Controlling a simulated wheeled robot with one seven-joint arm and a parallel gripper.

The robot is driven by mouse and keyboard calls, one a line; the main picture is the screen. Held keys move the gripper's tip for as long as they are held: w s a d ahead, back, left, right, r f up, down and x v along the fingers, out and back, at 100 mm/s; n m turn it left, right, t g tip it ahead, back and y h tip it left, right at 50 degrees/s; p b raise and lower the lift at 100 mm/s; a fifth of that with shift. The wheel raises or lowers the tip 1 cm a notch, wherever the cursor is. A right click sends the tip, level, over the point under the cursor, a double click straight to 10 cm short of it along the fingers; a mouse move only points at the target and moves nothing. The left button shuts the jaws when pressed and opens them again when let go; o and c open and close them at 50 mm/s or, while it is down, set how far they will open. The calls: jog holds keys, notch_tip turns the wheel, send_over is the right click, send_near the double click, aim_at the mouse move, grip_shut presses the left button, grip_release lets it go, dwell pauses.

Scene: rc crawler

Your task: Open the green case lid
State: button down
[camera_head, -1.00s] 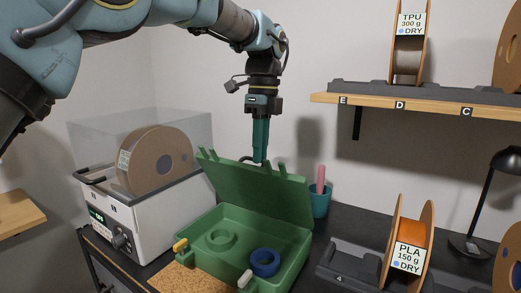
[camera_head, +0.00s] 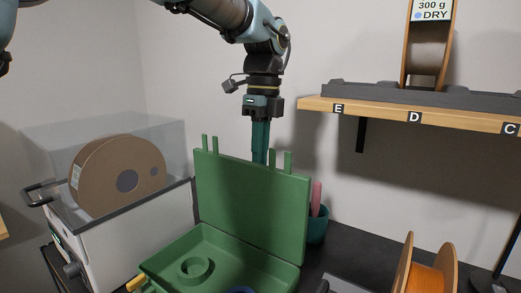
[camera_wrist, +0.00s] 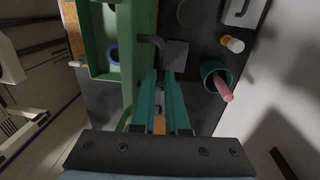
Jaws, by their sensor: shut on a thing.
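The green case (camera_head: 225,245) stands open on the dark bench, and its lid (camera_head: 252,205) is raised nearly upright at the back. In the wrist view the lid (camera_wrist: 142,85) shows nearly edge-on beside my fingers. My gripper (camera_head: 260,150) points down behind the lid's upper edge, with its fingertips hidden there in the head view. In the wrist view my gripper (camera_wrist: 165,75) is shut on the lid's dark handle (camera_wrist: 150,41), which is partly covered by the fingers. A green ring (camera_head: 195,268) lies in the case, and a blue ring (camera_head: 242,290) shows at the picture's bottom edge.
A white dryer box (camera_head: 110,235) with a brown spool stands left of the case. A teal cup (camera_head: 317,228) with a pink item stands behind right, close to the lid. A shelf (camera_head: 400,110) with a spool juts out at the upper right.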

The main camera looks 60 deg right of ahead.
jog(key=c, duration=0.9)
grip_release()
jog(key=shift+r, duration=0.1)
jog(key=r, duration=0.7)
jog(key=d+r, duration=0.1)
jog(key=r, duration=0.2)
jog(key=shift+r+b, duration=0.25)
jog(key=shift+b, duration=0.15)
